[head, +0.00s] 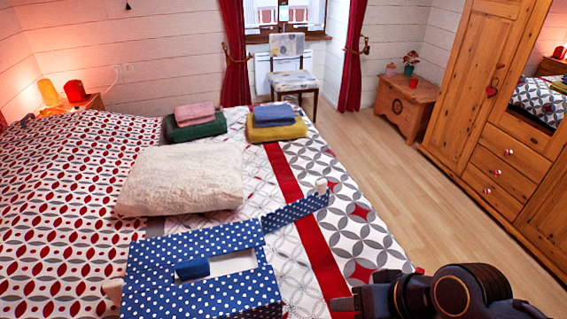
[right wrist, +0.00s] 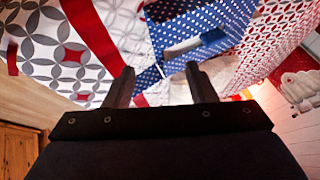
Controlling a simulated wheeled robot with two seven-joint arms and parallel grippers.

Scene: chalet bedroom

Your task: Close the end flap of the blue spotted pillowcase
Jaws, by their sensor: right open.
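The blue spotted pillowcase (head: 160,250) lies on the bed in the head view as a box-like shape with white dots. My right gripper (head: 345,303) is open and empty, at the bed's near right edge, apart from the flap. In the right wrist view the pillowcase (right wrist: 200,22) lies beyond the open fingers (right wrist: 160,85). My left gripper is out of view.
A cream cushion (head: 185,180) lies behind the pillowcase. Folded towels, pink (head: 195,112), green, blue (head: 273,116) and yellow, lie farther back on the bed. A wooden wardrobe (head: 490,130) stands at the right, with clear floor (head: 420,190) between it and the bed.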

